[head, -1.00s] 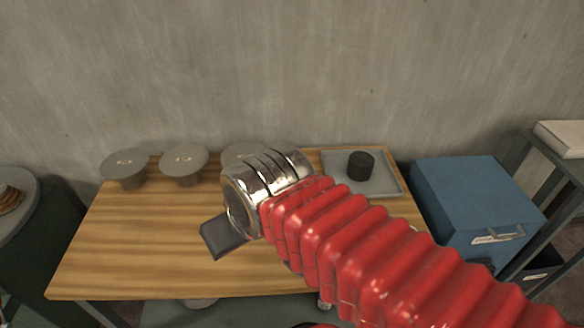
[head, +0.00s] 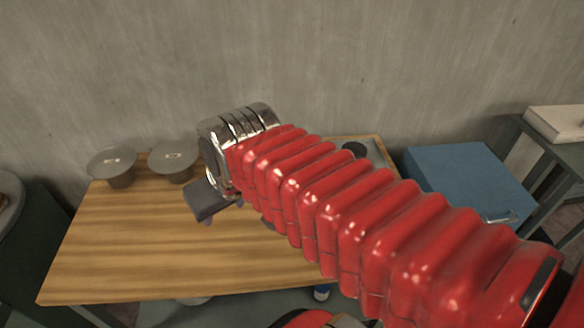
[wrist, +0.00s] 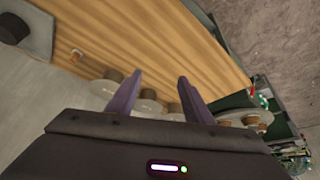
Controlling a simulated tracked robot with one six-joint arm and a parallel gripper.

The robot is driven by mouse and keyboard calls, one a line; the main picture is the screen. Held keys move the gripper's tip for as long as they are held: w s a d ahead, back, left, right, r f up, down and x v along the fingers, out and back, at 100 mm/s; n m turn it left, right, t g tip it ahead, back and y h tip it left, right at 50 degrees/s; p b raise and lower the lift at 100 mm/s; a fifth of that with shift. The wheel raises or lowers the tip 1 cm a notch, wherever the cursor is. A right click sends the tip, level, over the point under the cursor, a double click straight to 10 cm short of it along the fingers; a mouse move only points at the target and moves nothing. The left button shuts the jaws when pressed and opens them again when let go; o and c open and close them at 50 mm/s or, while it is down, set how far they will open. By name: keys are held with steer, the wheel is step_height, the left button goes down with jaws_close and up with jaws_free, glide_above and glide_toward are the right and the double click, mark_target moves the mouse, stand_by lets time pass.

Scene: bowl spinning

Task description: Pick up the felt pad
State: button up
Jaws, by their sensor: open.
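A dark, short round block (head: 354,149) stands on the grey tray (head: 381,154) at the table's back right, and my arm partly covers it in the head view. It also shows at the top left of the wrist view (wrist: 14,27). I cannot tell whether it is the felt pad; no other clear pad shows. My gripper (head: 222,219) is above the wooden table, left of the tray. In the wrist view its two purple fingers (wrist: 158,78) are apart with nothing held between them.
Grey-topped round pieces (head: 112,160) stand along the table's back edge by the wall. A blue box (head: 465,175) stands right of the table. A small pale-and-orange thing (wrist: 78,55) lies near the table edge in the wrist view. The table's front left (head: 120,240) is clear.

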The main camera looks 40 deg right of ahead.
steer(key=w+d+f+m+g+h, duration=0.1)
steer(key=w+d+f, duration=0.2)
steer(key=w+d, duration=0.6)
steer(key=w+d+f+m, duration=0.25)
steer(key=w+d, duration=0.35)
steer(key=d, duration=0.7)
steer(key=d+f, duration=0.6)
steer(key=d, duration=0.5)
steer(key=shift+w+h, duration=0.3)
steer(key=shift+w, duration=0.1)
steer(key=shift+x, duration=4.25)
steer(key=shift+s, duration=0.1)
steer(key=shift+x, duration=2.6)
steer(key=shift+a, duration=0.15)
